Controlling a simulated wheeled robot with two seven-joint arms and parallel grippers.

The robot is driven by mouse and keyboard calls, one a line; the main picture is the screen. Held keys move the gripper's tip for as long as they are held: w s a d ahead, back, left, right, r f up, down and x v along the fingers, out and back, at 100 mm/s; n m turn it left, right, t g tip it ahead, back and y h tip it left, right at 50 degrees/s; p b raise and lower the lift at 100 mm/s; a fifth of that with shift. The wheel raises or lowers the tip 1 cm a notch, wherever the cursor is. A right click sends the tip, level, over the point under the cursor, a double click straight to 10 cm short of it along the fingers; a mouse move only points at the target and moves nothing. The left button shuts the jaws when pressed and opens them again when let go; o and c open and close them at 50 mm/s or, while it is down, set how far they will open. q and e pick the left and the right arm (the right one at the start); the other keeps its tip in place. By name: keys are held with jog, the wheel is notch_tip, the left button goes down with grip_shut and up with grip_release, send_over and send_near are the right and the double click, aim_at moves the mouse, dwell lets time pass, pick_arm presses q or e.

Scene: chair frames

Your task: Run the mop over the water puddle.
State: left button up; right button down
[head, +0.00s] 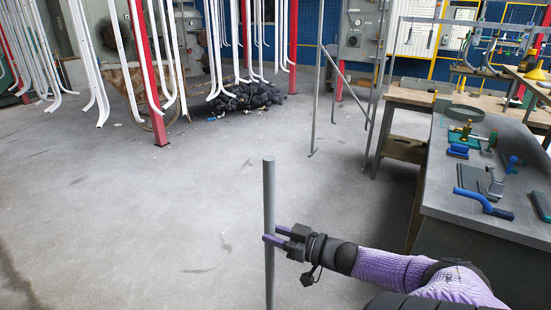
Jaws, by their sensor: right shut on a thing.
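A grey upright pole (269,190), which looks like the mop handle, stands near the bottom middle of the head view. Its lower end runs out of the picture, so the mop head is hidden. My right gripper (274,236) comes in from the lower right and is shut on the pole below its top. The pole is close to vertical. I cannot make out a water puddle on the floor. My left gripper is not in view.
The grey concrete floor (130,210) is open to the left and ahead. A workbench (440,190) with tools stands at the right. White hanging tubes, red posts (147,75) and a dark heap (245,98) are at the back. A grey metal frame (315,100) stands beyond the pole.

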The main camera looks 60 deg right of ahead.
aim_at(268, 247)
jog(key=f+b, duration=0.1)
jog(key=a+f, duration=0.1)
jog(key=f, duration=0.1)
jog(key=shift+a+f+b, duration=0.1)
jog(key=shift+f+b, duration=0.1)
jog(key=shift+b, duration=0.2)
jog(key=shift+s+a+p, duration=0.1)
jog(key=shift+a+p, duration=0.55)
jog(key=shift+a, duration=0.2)
jog(key=a+p, duration=0.5)
jog(key=a, duration=0.6)
jog(key=shift+s+f+p, duration=0.2)
jog(key=shift+s+p, duration=0.2)
jog(key=shift+s, duration=0.05)
